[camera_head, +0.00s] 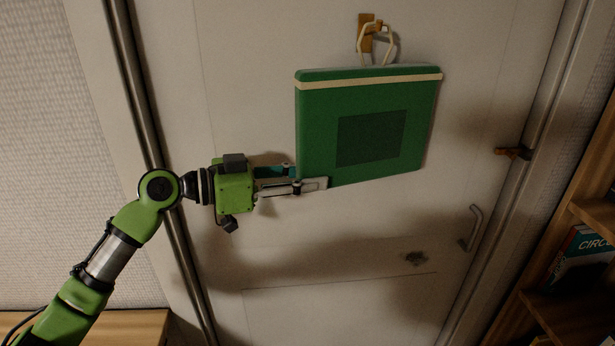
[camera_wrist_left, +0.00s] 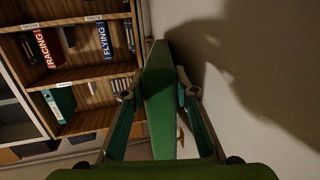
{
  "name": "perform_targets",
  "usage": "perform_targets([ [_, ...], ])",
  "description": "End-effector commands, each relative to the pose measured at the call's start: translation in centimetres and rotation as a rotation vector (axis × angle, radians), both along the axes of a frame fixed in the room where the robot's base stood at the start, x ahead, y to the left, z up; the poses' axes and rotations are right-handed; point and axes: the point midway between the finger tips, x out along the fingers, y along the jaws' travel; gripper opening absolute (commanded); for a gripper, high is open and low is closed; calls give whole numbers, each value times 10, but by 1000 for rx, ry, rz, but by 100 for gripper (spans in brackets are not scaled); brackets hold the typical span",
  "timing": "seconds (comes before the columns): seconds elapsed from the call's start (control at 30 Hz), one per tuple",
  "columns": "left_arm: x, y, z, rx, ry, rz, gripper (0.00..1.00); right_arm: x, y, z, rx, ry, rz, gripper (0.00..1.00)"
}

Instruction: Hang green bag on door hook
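The green bag (camera_head: 320,125) is a flat, boxy shape with a cream stripe near its top and a darker square on its front. It is upright in front of the white door, slightly tilted. Its cream handle (camera_head: 391,45) rises at the brass-coloured door hook (camera_head: 366,38) and overlaps it; I cannot tell whether it is looped over the peg. My left gripper (camera_head: 308,182) is at the bag's lower left corner, shut on it. In the left wrist view the bag (camera_wrist_left: 160,105) stands edge-on between the fingers (camera_wrist_left: 160,92). My right gripper is out of view.
The door (camera_head: 250,60) has a metal handle (camera_head: 474,228) at the lower right and a brown latch-like piece (camera_head: 514,152) on its right frame. A wooden bookshelf (camera_head: 560,300) with books stands at the right. A wooden surface (camera_head: 130,325) lies at the lower left.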

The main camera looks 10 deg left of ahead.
Motion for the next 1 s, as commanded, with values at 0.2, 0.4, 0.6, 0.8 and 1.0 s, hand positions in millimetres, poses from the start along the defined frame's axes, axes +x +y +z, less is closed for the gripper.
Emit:
perform_targets([
  [0.2,1,1,0,-1,1,3,47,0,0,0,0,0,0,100],
  [0.4,0,1,-2,2,4,1,47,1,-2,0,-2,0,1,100],
  [0.6,-9,17,0,3,5,3,47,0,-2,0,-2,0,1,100],
  [0.8,-31,54,4,2,5,5,47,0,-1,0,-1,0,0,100],
  [1.0,-51,86,9,1,4,4,47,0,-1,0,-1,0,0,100],
])
